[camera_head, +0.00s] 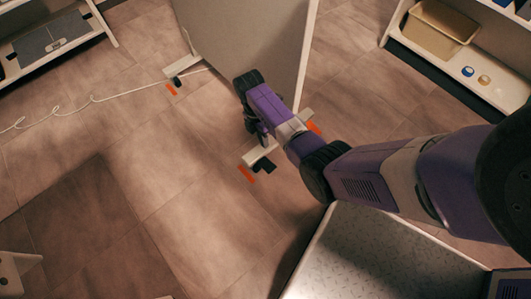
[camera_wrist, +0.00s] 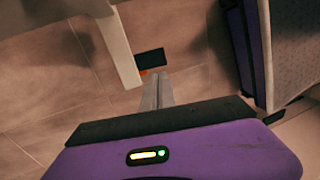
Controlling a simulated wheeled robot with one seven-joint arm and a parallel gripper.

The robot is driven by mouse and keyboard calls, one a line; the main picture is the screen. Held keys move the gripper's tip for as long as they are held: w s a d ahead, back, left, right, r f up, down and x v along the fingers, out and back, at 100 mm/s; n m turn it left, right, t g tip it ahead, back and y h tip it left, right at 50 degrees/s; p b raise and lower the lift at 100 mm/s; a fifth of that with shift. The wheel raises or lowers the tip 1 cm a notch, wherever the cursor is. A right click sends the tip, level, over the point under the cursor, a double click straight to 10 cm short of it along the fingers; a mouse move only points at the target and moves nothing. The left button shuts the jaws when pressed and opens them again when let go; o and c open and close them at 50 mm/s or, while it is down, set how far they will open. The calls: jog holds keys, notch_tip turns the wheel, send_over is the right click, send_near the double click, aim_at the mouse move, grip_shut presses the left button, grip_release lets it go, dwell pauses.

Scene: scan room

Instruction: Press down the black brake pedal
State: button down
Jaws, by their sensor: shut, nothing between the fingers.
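A black brake pedal (camera_head: 265,164) sticks out beside a white foot bar (camera_head: 257,154) at the base of the grey panel, low over the floor. Another black pedal (camera_head: 177,81) shows at the panel's far-left foot. In the wrist view a black pedal (camera_wrist: 150,58) lies just beyond the tips of my gripper (camera_wrist: 158,76), with the white foot to its left. My gripper is shut and empty, pointing toward the pedal. I cannot tell whether the tips touch it. In the head view my arm hides most of the gripper.
The tall grey panel (camera_head: 240,35) stands upright behind my arm. Orange marks (camera_head: 246,174) lie by its feet. A white coiled cable (camera_head: 110,97) crosses the floor on the left. Shelves with a tan bin (camera_head: 436,32) stand at upper right.

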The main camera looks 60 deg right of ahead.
aim_at(271, 168)
jog(key=shift+f, duration=0.15)
jog(key=b+x, duration=0.8)
jog(key=x, duration=0.5)
jog(key=shift+s+f, duration=0.15)
jog(key=shift+f, duration=0.25)
jog(key=shift+s+a+t+p, duration=0.1)
jog(key=shift+s+t+p, duration=0.2)
jog(key=shift+p, duration=0.55)
jog(key=shift+s+a+f+t+h+p, duration=0.1)
jog(key=shift+s+f+t+h+p, duration=0.2)
jog(key=shift+t+p, duration=0.45)
jog(key=shift+s+f+t+p, duration=0.15)
jog(key=shift+f+t+p, duration=0.3)
jog(key=shift+t+p, duration=0.1)
jog(key=shift+w+f, duration=0.1)
jog(key=shift+w, duration=0.1)
